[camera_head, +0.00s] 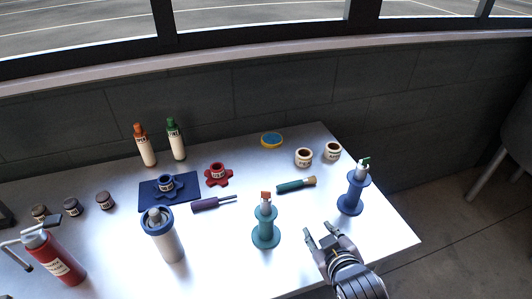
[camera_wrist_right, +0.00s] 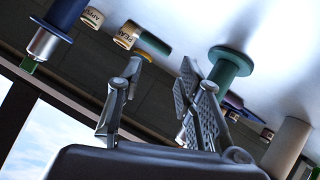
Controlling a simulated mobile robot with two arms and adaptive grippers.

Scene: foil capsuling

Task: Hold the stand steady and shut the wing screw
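A teal stand (camera_head: 265,233) with a round base and an orange piece (camera_head: 265,196) on top stands upright at the front middle of the table. A blue stand (camera_head: 351,199) with a metal neck and a green piece (camera_head: 364,162) on top stands upright at the right. I cannot tell which top piece is the wing screw. My right gripper (camera_head: 319,236) is open and empty at the front edge, between the two stands and touching neither. In the right wrist view its spread fingers (camera_wrist_right: 160,75) have the teal stand (camera_wrist_right: 233,62) and the blue stand (camera_wrist_right: 66,12) on either side. My left gripper is not in view.
Cream jars (camera_head: 304,157) stand at the back right. A grey cylinder with a blue collar (camera_head: 167,240), a blue mat (camera_head: 146,199) and a red canister (camera_head: 56,263) are left.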

